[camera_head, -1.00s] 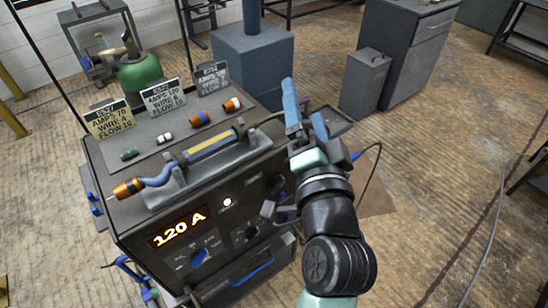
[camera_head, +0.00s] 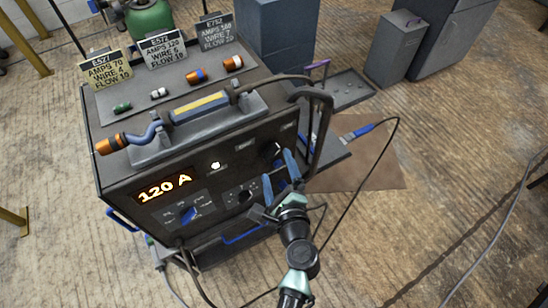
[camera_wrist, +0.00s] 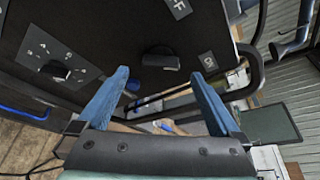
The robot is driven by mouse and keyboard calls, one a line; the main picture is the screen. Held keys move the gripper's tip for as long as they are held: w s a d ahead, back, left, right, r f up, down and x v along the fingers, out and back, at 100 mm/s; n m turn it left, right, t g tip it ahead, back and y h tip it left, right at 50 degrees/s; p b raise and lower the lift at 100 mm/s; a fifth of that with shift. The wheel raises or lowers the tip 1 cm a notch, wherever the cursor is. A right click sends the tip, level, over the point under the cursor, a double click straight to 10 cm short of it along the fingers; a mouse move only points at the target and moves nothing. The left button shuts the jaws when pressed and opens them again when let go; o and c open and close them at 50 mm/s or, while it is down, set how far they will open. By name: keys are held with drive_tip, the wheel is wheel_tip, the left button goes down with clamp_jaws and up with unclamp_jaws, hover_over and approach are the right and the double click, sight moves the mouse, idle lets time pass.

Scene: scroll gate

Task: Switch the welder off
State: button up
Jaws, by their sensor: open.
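The welder (camera_head: 150,165) is a dark box with a lit "120 A" display (camera_head: 166,187) on its front. My gripper (camera_head: 279,172) is open and empty at the right part of that front face. A dark switch knob (camera_wrist: 160,58) shows in the wrist view, ahead of the gap between my blue fingers (camera_wrist: 160,76). A label ending in "FF" (camera_wrist: 179,8) and an "ON" label (camera_wrist: 207,61) lie around it. In the head view the knob (camera_head: 276,149) is partly hidden by my fingers. I cannot tell whether they touch it.
A blue-marked dial (camera_head: 189,214) sits lower left on the front. A torch (camera_head: 200,106) rests on top before several small parts and three label cards (camera_head: 166,50). A dark rail (camera_head: 325,120) curves along the right side. Open floor (camera_head: 440,200) lies to the right.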

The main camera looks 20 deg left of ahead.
sight(273, 157)
drive_tip(key=shift+x, duration=2.05)
drive_tip(key=shift+c, duration=0.3)
drive_tip(key=c, duration=1.3)
drive_tip(key=shift+f+b, duration=0.1)
drive_tip(key=shift+b, duration=0.3)
